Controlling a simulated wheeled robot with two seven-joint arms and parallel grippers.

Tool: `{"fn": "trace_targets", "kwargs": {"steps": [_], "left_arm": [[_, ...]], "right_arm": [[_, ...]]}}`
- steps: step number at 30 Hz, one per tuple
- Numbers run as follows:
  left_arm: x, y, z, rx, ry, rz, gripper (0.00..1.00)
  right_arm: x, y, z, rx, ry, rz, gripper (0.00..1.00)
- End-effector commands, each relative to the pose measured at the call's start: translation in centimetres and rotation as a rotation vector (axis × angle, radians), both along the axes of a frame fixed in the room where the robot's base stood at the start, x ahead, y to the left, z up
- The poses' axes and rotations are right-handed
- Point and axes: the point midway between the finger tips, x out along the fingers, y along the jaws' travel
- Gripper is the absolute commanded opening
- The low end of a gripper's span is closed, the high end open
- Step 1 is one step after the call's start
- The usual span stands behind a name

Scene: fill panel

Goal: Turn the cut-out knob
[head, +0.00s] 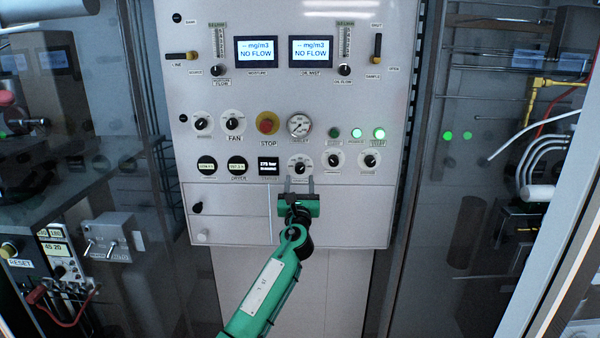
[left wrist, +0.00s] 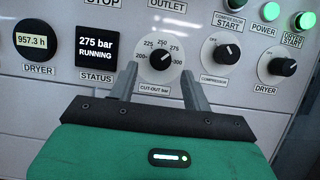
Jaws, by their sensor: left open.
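The cut-out knob (head: 300,168) is a small dark knob on a white round dial in the lower middle of the grey panel. In the left wrist view the knob (left wrist: 160,60) sits at top centre, on a dial marked 200 to 300 with a CUT-OUT BAR label below. Its pointer leans up and to the right, near 250 to 275. My left gripper (head: 299,184) is open just below the knob, and its two fingers (left wrist: 159,84) stand apart to the lower left and lower right of the dial. Nothing is between them. Whether they touch the panel is unclear. My right gripper is not in view.
A compressor knob (left wrist: 222,52) and a dryer knob (left wrist: 280,66) lie to the right. The status display (left wrist: 100,48) reads 275 bar RUNNING at the left. A red stop button (head: 267,123) and a gauge (head: 299,125) are above. Lower panel doors (head: 232,215) are below.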

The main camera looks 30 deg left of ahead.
Motion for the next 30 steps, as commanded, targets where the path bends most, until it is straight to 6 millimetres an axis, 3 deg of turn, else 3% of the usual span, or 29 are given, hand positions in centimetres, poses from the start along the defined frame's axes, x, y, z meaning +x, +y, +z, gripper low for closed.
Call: {"fn": "trace_targets", "kwargs": {"steps": [7, 19, 26, 30], "left_arm": [[2.3, 1.4, 1.2, -0.001, 0.0, 0.0, 0.49], [2.8, 1.7, 1.3, -0.001, 0.001, -0.001, 0.49], [2.7, 1.7, 1.3, -0.001, 0.001, -0.001, 0.05], [2.7, 1.7, 1.2, -0.004, -0.001, -0.002, 0.05]], "right_arm": [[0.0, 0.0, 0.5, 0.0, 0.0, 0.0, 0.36], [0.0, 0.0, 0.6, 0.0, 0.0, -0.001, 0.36], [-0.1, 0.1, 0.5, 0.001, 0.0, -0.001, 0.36], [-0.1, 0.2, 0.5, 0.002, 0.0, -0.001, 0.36]]}}
